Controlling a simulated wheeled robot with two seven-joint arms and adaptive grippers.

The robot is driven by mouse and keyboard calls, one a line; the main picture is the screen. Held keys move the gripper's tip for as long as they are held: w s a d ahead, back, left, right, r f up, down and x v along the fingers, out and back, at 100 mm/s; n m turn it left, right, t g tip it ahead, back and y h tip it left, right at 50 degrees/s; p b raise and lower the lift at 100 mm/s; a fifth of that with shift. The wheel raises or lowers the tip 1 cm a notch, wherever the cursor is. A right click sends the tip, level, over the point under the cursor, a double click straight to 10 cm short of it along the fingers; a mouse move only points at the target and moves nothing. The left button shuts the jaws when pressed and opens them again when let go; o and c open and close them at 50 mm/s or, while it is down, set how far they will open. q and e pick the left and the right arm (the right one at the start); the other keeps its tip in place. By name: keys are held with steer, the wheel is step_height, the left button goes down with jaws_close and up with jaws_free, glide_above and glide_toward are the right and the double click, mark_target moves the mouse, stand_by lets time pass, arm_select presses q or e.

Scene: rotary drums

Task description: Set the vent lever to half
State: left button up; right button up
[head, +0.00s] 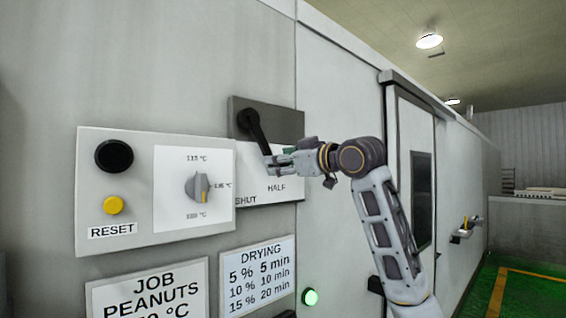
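The black vent lever (257,132) is mounted on a dark plate (285,122) on the grey wall, in the head view. It slants down and to the right from its pivot. Below it, a white label plate (250,178) reads SHUT at lower left and HALF to the right of that. The lever points roughly toward the space between these words. The rest of the label is hidden behind my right gripper (272,162). This gripper comes in from the right with its fingertips at the lever's lower end. I cannot tell whether the fingers are closed on it. My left gripper is not in view.
Left of the lever is a panel with a black round button (114,156), a yellow reset button (113,205) and a grey temperature knob (198,187). Signs (257,277) hang below. A green lamp (310,297) glows. A door (412,170) stands behind my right arm.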

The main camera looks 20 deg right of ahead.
steer(key=v, duration=1.2)
stand_by(0.4)
stand_by(0.6)
